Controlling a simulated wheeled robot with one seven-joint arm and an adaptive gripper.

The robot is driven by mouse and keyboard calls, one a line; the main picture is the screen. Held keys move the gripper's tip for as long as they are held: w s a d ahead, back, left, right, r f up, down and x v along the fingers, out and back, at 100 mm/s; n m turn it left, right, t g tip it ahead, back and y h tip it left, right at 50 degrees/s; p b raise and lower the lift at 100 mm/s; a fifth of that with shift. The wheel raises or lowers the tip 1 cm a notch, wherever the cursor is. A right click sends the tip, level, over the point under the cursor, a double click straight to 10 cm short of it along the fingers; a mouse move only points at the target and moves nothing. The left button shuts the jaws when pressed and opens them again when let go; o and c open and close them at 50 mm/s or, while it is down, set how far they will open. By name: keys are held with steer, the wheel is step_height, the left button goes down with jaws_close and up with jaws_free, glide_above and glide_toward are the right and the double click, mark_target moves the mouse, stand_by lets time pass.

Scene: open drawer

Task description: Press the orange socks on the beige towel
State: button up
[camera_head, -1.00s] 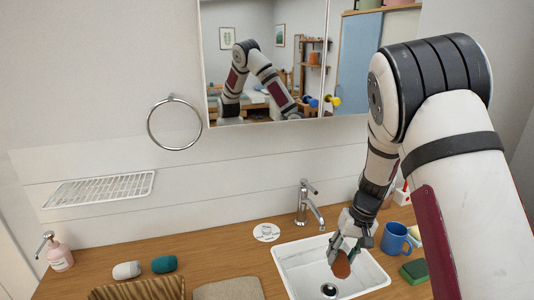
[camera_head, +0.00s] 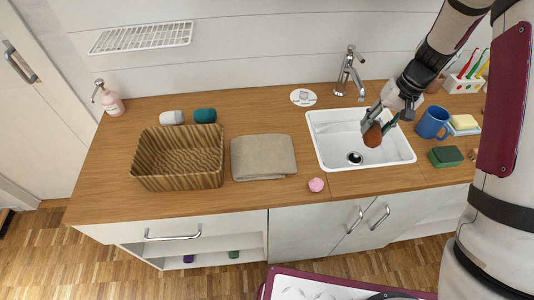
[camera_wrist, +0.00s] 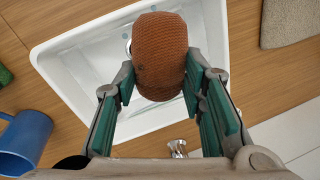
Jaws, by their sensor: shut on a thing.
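My gripper (camera_head: 382,122) is shut on the orange socks (camera_head: 373,135), a rolled rust-orange bundle, and holds them above the white sink. In the wrist view the socks (camera_wrist: 159,55) sit between the green-padded fingers (camera_wrist: 160,92), with the basin below. The beige towel (camera_head: 263,157) lies folded flat on the wooden counter, left of the sink and apart from the gripper. A corner of the towel (camera_wrist: 288,22) shows at the top right of the wrist view.
The sink (camera_head: 322,140) has a chrome faucet (camera_head: 348,75) behind it. A wicker basket (camera_head: 180,160) stands left of the towel, with white (camera_head: 171,117) and teal (camera_head: 205,115) rolls behind. A pink item (camera_head: 316,185) lies at the front. A blue mug (camera_head: 433,122) and green sponge (camera_head: 446,156) are right.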

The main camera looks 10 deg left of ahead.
stand_by(0.3)
steer(key=s+a+y+p, duration=0.1)
steer(key=s+a+y, duration=0.1)
steer(key=a, duration=1.4)
steer(key=y+b, duration=0.1)
glide_above(268, 150)
steer(key=shift+f, duration=2.4)
steer(key=o, duration=0.5)
steer(key=c, duration=0.5)
